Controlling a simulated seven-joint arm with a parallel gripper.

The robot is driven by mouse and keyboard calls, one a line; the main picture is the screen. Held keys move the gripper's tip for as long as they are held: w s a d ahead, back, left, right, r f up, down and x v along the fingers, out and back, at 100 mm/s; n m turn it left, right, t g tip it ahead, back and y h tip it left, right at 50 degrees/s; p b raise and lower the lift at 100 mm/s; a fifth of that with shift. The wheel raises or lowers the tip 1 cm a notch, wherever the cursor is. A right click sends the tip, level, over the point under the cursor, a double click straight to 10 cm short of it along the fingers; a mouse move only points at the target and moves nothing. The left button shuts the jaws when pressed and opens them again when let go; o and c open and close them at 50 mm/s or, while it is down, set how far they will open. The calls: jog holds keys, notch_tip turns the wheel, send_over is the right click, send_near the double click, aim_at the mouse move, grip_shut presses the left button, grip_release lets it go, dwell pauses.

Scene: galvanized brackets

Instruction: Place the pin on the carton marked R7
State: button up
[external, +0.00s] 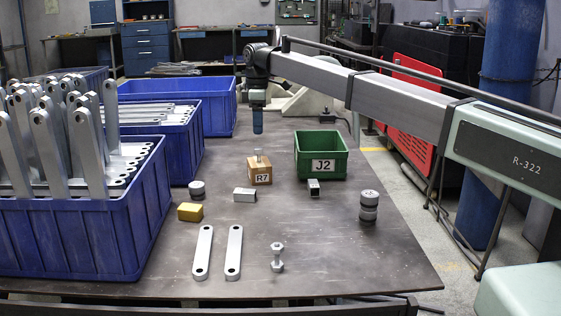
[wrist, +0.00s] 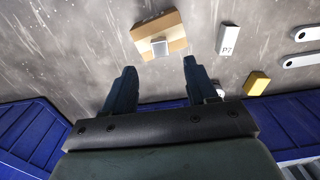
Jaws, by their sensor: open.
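The small brown carton marked R7 (external: 261,175) stands mid-table; it also shows in the wrist view (wrist: 172,24). A small silver piece, which looks like the pin (external: 258,155), stands upright on the carton's top. In the wrist view its grey end (wrist: 160,47) shows near the carton's lower edge. My gripper (external: 257,131) is above the carton and the pin, apart from both. In the wrist view its two blue fingers (wrist: 159,66) are spread, with nothing between them. The pin's end lies just beyond the gap between the fingertips.
A green bin marked J2 (external: 321,166) stands right of the carton. Blue crates (external: 75,240) line the left. A silver block (external: 245,195), yellow block (external: 190,212), round stacked weights (external: 369,205), flat links (external: 203,252) and a bolt (external: 277,257) lie nearer. The right front is clear.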

notch_tip(320, 180, up, 3)
jog(key=shift+r, duration=0.1)
dwell(0.6)
